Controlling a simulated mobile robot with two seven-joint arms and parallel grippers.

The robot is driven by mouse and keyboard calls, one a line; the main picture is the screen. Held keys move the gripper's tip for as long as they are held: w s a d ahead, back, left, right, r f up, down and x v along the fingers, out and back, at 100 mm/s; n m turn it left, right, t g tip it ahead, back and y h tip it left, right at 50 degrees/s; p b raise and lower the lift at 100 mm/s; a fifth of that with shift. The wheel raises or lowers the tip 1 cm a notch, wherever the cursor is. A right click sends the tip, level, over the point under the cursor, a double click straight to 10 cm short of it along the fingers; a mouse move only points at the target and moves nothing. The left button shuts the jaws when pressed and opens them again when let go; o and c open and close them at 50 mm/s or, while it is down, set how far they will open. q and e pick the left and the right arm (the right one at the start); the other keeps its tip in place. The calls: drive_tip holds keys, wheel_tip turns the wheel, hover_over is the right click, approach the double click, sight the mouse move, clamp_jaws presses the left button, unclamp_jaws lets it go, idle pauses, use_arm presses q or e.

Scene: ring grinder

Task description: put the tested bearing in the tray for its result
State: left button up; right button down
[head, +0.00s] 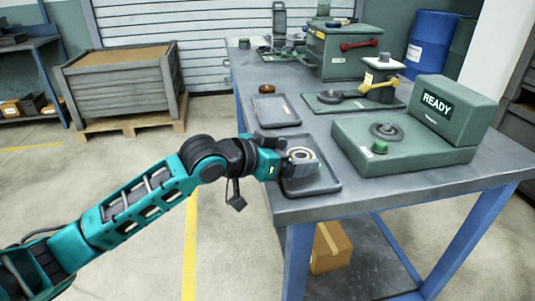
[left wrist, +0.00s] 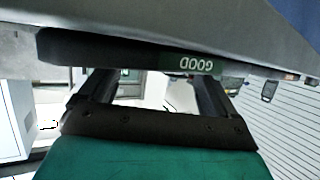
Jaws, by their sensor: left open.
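The bearing (head: 301,155), a pale metal ring with a dark centre, shows at the near grey tray (head: 318,188) on the table's left edge. My left gripper (head: 293,163) is open right beside it, and its fingers partly cover the bearing and tray. I cannot tell whether the bearing touches the tray floor. In the left wrist view my left gripper (left wrist: 155,95) has its fingers apart, below a dark tray edge (left wrist: 100,48) with a GOOD label (left wrist: 190,64) upside down. The bearing is not visible there. A second grey tray (head: 275,111) lies farther back and looks empty.
The green tester (head: 405,148) with a READY screen (head: 437,103) and a round dark seat (head: 386,131) stands right of the near tray. Behind it are a fixture with a yellow handle (head: 380,86) and a green box (head: 340,52) with a red handle. Open floor lies left.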

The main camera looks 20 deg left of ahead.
use_arm(q)
drive_tip(key=v, duration=1)
drive_tip(key=shift+s+r+p, duration=0.2)
drive_tip(key=shift+s+p, duration=0.05)
drive_tip(key=shift+p, duration=0.2)
use_arm(e)
drive_tip(key=shift+r, duration=0.6)
use_arm(q)
drive_tip(key=shift+a, duration=0.15)
